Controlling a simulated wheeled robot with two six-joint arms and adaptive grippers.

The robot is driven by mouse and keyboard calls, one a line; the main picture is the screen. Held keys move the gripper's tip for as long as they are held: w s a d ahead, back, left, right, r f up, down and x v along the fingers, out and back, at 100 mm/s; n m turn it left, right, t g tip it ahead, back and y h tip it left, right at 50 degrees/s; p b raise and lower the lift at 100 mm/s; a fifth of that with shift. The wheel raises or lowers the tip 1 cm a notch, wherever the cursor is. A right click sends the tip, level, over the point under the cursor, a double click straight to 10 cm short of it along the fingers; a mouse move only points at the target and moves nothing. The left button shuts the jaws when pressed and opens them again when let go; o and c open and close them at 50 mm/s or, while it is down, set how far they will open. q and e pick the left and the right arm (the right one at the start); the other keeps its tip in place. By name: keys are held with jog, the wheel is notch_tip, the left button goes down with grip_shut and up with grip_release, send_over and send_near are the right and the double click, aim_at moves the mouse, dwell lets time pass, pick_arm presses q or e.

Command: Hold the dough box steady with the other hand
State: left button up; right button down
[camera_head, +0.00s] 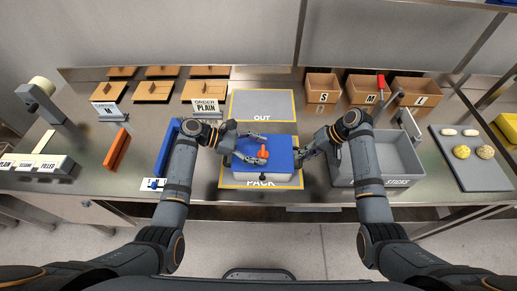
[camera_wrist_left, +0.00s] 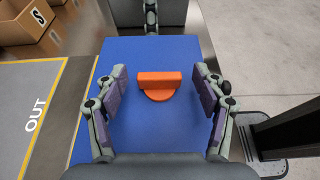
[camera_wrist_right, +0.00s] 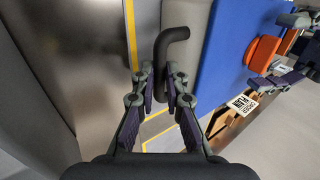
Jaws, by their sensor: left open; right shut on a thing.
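The dough box (camera_head: 262,178) is pale with a blue lid (camera_head: 245,146) and stands on the PACK mat. An orange lid handle (camera_head: 263,154) sits on the lid; it also shows in the left wrist view (camera_wrist_left: 158,84). My left gripper (camera_head: 260,148) is open above the lid, its fingers on either side of the orange handle and apart from it. My right gripper (camera_head: 302,154) is at the box's right side. In the right wrist view it is shut on the box's dark side handle (camera_wrist_right: 172,40). The inside of the box is hidden by the lid.
A grey STICKS bin (camera_head: 344,172) stands close right of my right gripper. The OUT mat (camera_head: 262,104) behind the box is empty. Cardboard boxes S, M and L (camera_head: 322,96) stand at back right. A tray (camera_head: 470,172) at far right holds several dough pieces.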

pick_arm(q)
jog(key=c, duration=1.2)
jog(key=shift+o, duration=0.2)
jog(key=shift+w+d+f+m+g+y, duration=0.15)
jog(key=shift+m+g+y, duration=0.1)
jog(key=shift+m+g, duration=0.7)
jog(key=shift+w+a+r+m+g+y, duration=0.15)
jog(key=shift+m+g+y, duration=0.15)
jog(key=shift+m+g, duration=0.65)
jog(key=shift+w+d+f+m+g+y, duration=0.15)
jog(key=shift+m+g+y, duration=0.1)
jog(key=shift+m+g, duration=0.65)
jog(key=shift+g, duration=0.3)
jog(key=shift+s+g+y, duration=0.15)
jog(key=shift+g+y, duration=0.15)
jog(key=shift+g, duration=0.1)
jog(key=o, duration=1.2)
jog(key=shift+c, duration=0.2)
